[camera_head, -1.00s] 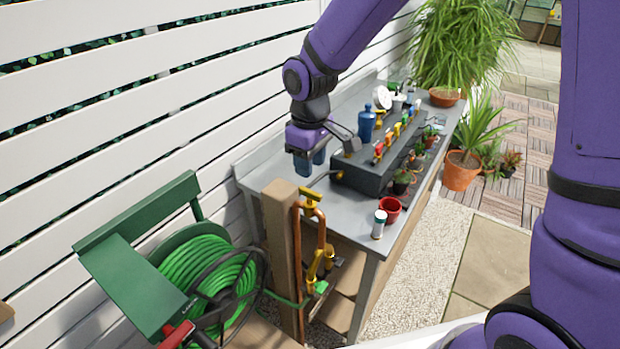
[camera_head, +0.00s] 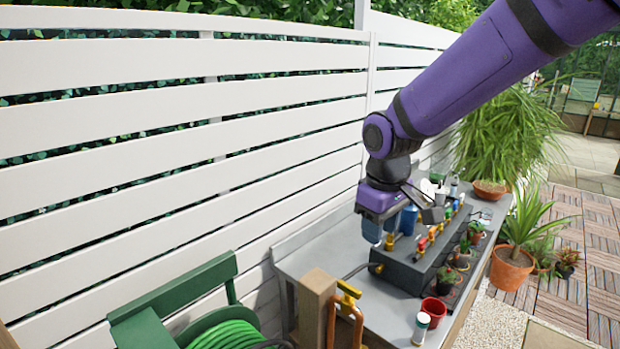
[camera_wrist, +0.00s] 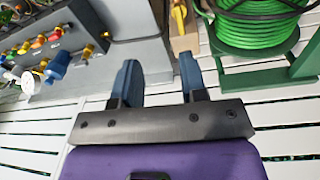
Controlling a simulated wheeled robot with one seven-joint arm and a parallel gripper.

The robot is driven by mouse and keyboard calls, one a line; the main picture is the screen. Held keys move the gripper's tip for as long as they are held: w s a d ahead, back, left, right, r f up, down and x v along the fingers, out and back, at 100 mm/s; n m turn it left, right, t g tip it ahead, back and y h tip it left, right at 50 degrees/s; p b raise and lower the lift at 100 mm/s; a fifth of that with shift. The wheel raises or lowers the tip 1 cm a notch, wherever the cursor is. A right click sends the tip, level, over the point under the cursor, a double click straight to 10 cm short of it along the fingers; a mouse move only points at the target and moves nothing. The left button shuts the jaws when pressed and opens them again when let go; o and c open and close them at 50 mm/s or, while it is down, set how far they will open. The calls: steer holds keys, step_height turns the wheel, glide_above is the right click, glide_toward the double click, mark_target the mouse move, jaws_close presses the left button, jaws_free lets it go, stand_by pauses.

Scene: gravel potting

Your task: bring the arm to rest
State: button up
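My gripper (camera_head: 381,232) hangs at the end of my purple arm, above the left back part of the grey bench (camera_head: 384,309), close to the white fence. In the wrist view my gripper (camera_wrist: 160,80) shows two blue-grey fingers set well apart, with nothing between them. It is open and empty. In the head view the far finger is partly hidden by the wrist and the near one.
A dark grey box with coloured taps (camera_head: 403,271) stands beside my gripper. A red pot (camera_head: 433,311) and a white canister (camera_head: 421,328) stand at the bench front. A green hose reel (camera_wrist: 258,30) is nearby.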

steer(key=s+d+r+m+t, duration=0.2)
steer(key=s+d+r+m, duration=0.2)
steer(key=s+d, duration=0.3)
steer(key=s+d+r+m+t, duration=0.2)
steer(key=s+d+r, duration=0.5)
steer(key=s, duration=0.5)
steer(key=shift+s+d+r+m, duration=0.25)
steer(key=shift+s+d+m, duration=0.1)
steer(key=shift+d+m, duration=0.5)
